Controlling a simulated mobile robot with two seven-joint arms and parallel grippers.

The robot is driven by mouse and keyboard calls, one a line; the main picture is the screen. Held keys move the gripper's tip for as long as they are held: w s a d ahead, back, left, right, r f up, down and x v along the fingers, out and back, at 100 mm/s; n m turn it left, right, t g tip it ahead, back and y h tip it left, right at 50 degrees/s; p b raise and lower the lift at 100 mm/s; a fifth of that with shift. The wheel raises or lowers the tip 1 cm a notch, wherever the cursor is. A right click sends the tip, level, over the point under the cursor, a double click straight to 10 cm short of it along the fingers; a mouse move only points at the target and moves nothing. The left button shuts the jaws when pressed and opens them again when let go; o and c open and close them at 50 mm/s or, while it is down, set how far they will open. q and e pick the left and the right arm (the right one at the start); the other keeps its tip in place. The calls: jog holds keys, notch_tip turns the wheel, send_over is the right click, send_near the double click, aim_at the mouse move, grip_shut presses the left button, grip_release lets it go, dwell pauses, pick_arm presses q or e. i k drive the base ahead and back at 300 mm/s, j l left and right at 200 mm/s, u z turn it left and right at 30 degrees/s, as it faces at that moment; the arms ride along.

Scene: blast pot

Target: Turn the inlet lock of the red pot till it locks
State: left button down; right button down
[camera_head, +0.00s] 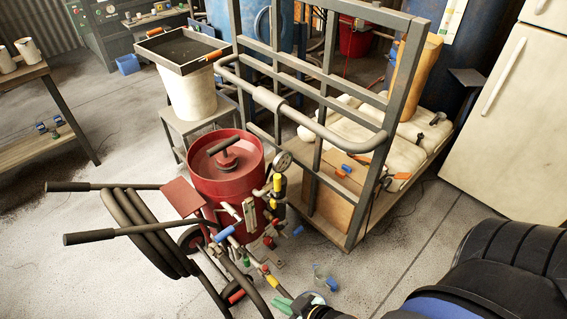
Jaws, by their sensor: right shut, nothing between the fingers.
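A pipe with yellow and red fittings (268,278) runs from the pot's front toward the bottom edge. I cannot tell for sure which fitting is the inlet lock. My right gripper (297,306) is at the bottom edge by the end of this pipe, partly cut off. It is shut with nothing held. My left gripper is out of view.
The cart's two black handles (88,237) and coiled hose reach left. A grey wheeled rack (352,225) with sacks stands behind right. A white bucket under a tray (191,95) is behind the pot. A white fridge (515,120) is at right. Floor at left is clear.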

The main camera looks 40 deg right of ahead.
aim_at(273, 203)
jog(key=z, duration=1.05)
